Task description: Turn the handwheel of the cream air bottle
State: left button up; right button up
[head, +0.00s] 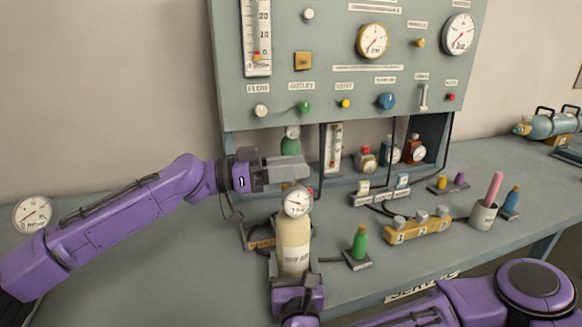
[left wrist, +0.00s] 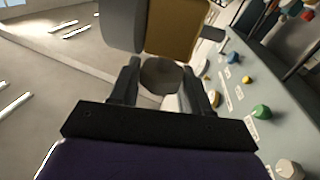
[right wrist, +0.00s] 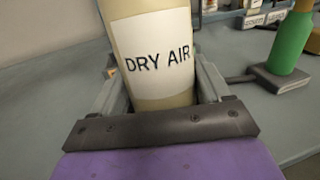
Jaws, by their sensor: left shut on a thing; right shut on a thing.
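The cream air bottle (head: 293,243) stands upright on the bench, with a dial gauge (head: 297,202) near its top. My right gripper (head: 292,272) is shut on its lower body; the right wrist view shows the bottle (right wrist: 150,50), labelled "DRY AIR", between the fingers. My left gripper (head: 300,172) is at the bottle's top, above the gauge. In the left wrist view its fingers (left wrist: 162,80) are shut on a dark round piece (left wrist: 160,75), which looks like the handwheel. In the head view the handwheel is mostly hidden by the left gripper; a bit of red shows beside the gauge.
A grey-green panel (head: 345,100) with gauges and knobs rises behind. A green bottle (head: 290,145) stands behind my left gripper. A small green bottle on a stand (head: 359,245), a yellow block (head: 404,230) and a cup (head: 483,215) are to the right. The bench's left part is largely clear.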

pick_arm(q)
jog(key=m+g, duration=0.3)
jog(key=g, duration=0.1)
jog(key=m+g, duration=0.2)
jog(key=g, duration=0.3)
jog(key=shift+w+d+m, duration=0.1)
jog(key=shift+m, duration=0.3)
jog(key=shift+r+m+g+y, duration=0.15)
jog(key=shift+m+g+y, duration=0.2)
jog(key=shift+m+g, duration=0.55)
jog(key=shift+r+m+g+y, duration=0.1)
jog(key=shift+m+g+y, duration=0.3)
jog(key=shift+g, duration=0.9)
jog(key=shift+m+g+y, duration=0.25)
jog(key=shift+m+g, duration=0.05)
jog(key=shift+g, duration=0.1)
jog(key=shift+f, duration=0.2)
jog(key=o, duration=1)
